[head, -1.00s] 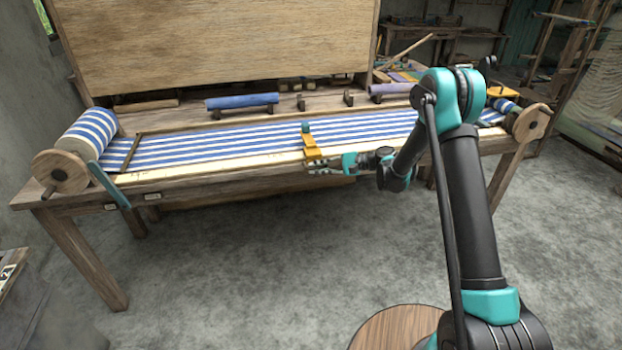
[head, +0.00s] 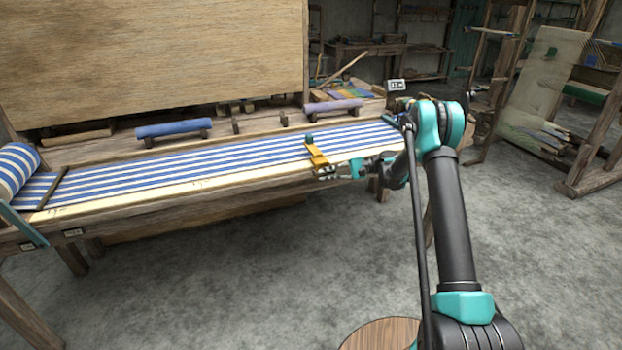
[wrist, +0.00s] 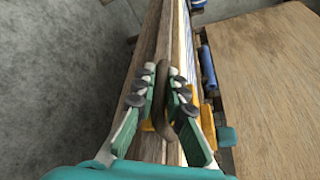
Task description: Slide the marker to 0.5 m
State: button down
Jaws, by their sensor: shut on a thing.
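The marker (head: 316,154) is a yellow-orange slide with a teal knob. It sits across the front part of the blue-and-white striped cloth (head: 180,160) on the loom. My gripper (head: 328,172) is at the marker's front end, shut on it at the table's front edge. In the wrist view my gripper's fingers (wrist: 162,90) close around a dark brownish piece, with the marker's orange (wrist: 198,105) showing beside and behind them. A pale strip (head: 150,197) runs along the cloth's front edge; its marks are too small to read.
A blue roll (head: 175,128) and a purple roll (head: 333,107) lie on supports behind the cloth. A dark bar (head: 52,188) crosses the cloth at left. A small display box (head: 396,85) stands at the far right end. Open concrete floor lies in front.

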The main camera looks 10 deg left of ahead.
aim_at(335, 172)
jog(key=shift+w+d, duration=0.5)
jog(key=shift+d, duration=0.35)
jog(key=shift+w+d, duration=0.5)
jog(key=shift+d, duration=0.35)
jog(key=c, duration=1.6)
grip_release()
jog(key=v, duration=1.2)
